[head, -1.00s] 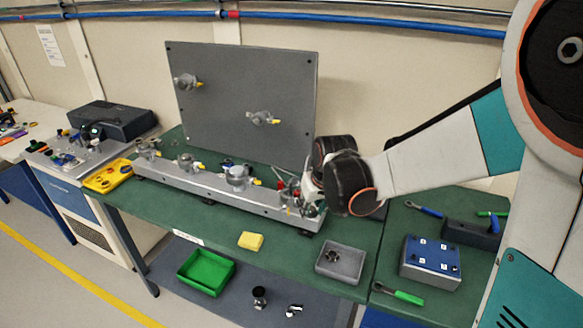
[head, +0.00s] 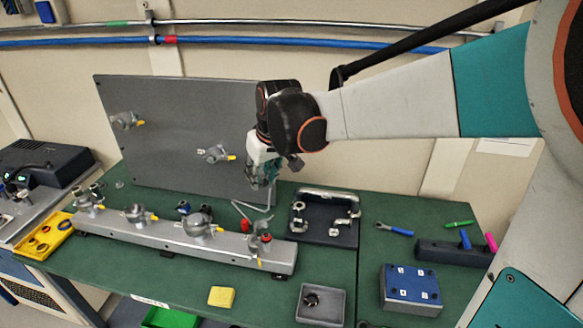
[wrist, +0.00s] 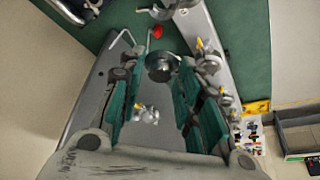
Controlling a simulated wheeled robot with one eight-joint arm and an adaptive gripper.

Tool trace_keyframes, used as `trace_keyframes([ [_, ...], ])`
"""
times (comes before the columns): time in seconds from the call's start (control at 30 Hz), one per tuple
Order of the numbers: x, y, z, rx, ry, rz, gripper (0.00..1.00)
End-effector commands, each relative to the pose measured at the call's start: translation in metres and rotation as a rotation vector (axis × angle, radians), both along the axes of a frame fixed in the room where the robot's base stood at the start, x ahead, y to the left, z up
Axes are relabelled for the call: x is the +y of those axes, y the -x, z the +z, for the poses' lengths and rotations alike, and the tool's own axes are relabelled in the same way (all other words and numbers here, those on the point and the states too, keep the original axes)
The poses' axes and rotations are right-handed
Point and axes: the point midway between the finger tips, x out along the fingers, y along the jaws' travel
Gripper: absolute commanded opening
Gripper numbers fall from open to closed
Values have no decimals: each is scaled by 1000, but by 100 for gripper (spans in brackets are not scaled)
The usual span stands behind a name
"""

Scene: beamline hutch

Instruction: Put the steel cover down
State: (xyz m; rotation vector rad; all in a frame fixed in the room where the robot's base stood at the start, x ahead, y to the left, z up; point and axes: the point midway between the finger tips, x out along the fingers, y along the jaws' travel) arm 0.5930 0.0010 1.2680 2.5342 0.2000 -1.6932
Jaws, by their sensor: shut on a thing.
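My gripper (head: 262,180) is raised above the bench, in front of the lower right part of the grey upright panel (head: 185,125). In the wrist view its teal fingers (wrist: 158,82) are closed around a small, round, dark grey metal piece, which looks like the steel cover (wrist: 160,66). In the head view the fingers mostly hide that piece. Below and left of the gripper, the long metal rail (head: 165,238) carries several fittings. The fitting at its right end (head: 258,243) has a red part beside it and stands apart from the gripper.
A dark tray with metal parts (head: 322,236) lies right of the gripper. Nearer the front are a grey bin (head: 340,306) holding a dark ring, a yellow block (head: 221,297) and a blue box (head: 410,292). Green bench top (head: 290,280) is bare between the rail and grey bin.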

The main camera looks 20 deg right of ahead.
Motion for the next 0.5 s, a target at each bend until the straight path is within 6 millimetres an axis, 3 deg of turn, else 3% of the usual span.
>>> trace_keyframes([
  [0.17, 1, 3, -26, 0, 0, 1, 8],
  [0.5, 0, 1, -110, 0, 0, 0, 8],
])
